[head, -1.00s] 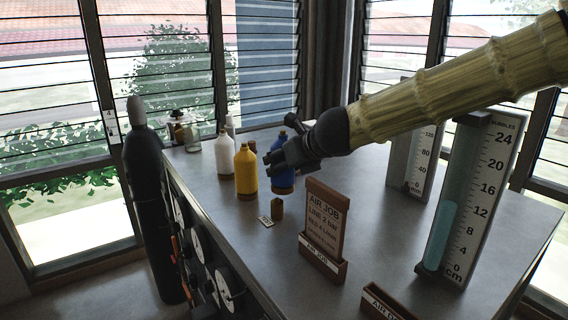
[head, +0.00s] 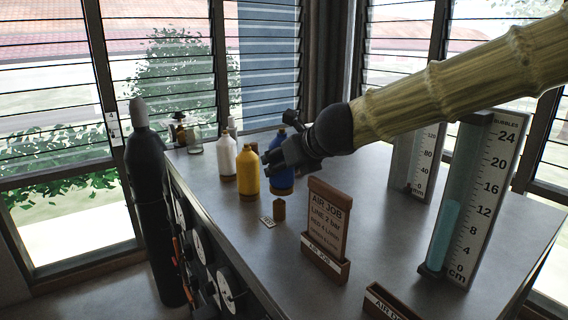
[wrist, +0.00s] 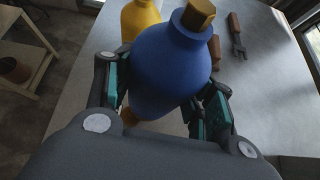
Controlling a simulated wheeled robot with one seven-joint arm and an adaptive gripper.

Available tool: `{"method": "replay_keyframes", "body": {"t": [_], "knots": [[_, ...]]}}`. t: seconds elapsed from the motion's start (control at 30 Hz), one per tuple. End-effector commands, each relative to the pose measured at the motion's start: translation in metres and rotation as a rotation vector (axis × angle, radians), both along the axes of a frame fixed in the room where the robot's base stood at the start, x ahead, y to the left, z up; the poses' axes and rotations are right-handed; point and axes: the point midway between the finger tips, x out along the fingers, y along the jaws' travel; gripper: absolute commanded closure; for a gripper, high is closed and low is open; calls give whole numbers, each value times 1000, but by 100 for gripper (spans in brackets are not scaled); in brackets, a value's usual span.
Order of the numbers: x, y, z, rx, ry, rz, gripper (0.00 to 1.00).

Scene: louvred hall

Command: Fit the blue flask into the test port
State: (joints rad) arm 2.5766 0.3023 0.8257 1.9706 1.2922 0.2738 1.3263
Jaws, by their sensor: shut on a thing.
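A white bottle (head: 226,158) stands left of the yellow one. A wooden AIR JOB sign (head: 327,225) stands nearer on the bench, with tall gauges (head: 480,195) at the right. In the wrist view, tools (wrist: 238,38) lie beyond the flask.

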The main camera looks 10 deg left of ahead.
Motion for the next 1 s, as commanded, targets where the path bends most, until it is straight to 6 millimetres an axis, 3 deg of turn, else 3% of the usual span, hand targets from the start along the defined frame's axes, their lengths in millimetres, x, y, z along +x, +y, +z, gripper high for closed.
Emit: {"method": "replay_keyframes", "body": {"t": [0.6, 1.0], "knots": [[-16, 0, 9, 0, -12, 0, 100], [-17, 0, 10, 0, -12, 0, 100]]}}
